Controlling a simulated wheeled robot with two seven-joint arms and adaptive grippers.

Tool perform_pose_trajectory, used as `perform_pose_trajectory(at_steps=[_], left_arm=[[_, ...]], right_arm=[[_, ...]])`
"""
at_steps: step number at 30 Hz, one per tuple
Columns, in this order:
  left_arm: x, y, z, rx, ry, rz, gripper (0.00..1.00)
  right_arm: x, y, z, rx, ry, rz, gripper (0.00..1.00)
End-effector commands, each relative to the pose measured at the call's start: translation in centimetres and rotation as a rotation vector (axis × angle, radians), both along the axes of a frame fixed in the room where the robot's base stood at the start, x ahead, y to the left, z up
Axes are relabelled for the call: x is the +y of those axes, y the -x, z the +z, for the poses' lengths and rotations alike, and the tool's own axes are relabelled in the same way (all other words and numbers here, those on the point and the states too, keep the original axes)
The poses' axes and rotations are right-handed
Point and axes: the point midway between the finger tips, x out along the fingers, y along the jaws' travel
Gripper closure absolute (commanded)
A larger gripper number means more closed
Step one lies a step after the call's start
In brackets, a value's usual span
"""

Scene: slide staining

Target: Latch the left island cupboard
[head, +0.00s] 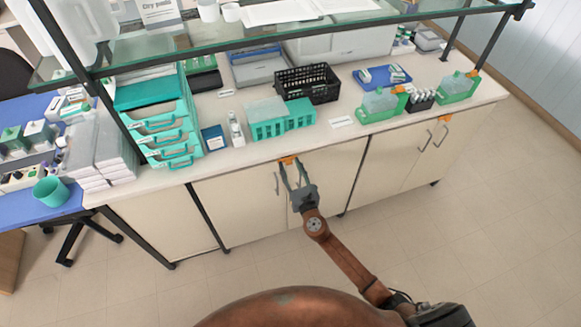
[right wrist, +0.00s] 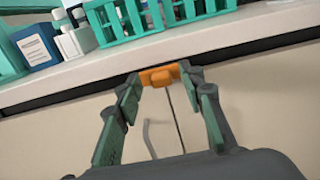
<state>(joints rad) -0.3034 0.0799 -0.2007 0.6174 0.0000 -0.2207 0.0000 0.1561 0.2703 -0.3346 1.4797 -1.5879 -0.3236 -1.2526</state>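The left island cupboard (head: 235,208) has pale doors that look closed, with a dark seam between them that shows in the right wrist view. An orange latch (head: 288,160) sits at the top of the seam, just under the worktop; its block and plate show in the right wrist view (right wrist: 162,77). My right gripper (head: 290,170) is at the latch. In the right wrist view its fingers (right wrist: 166,82) are spread, one on each side of the orange latch block, with a gap visible around the block. My left gripper is not in view.
A grey door handle (head: 277,183) hangs just left of the seam, below my right gripper. The worktop edge (right wrist: 90,68) runs right above the latch. A teal rack (head: 282,120) stands on top nearby. The right cupboard (head: 400,160) has its own orange latch (head: 445,118). Floor in front is clear.

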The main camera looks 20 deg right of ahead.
Motion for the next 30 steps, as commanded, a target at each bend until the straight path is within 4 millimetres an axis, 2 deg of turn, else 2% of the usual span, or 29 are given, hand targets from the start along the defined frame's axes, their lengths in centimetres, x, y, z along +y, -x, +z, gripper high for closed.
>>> perform_pose_trajectory(at_steps=[8,24,30], left_arm=[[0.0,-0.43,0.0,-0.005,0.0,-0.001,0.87],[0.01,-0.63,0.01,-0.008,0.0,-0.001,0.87],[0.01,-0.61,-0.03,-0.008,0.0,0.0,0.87]], right_arm=[[0.0,-0.17,0.04,0.0,-0.001,0.0,0.64],[-0.01,-0.14,0.02,0.0,-0.001,0.0,1.0],[0.0,-0.13,-0.01,0.0,-0.005,0.001,1.0]])
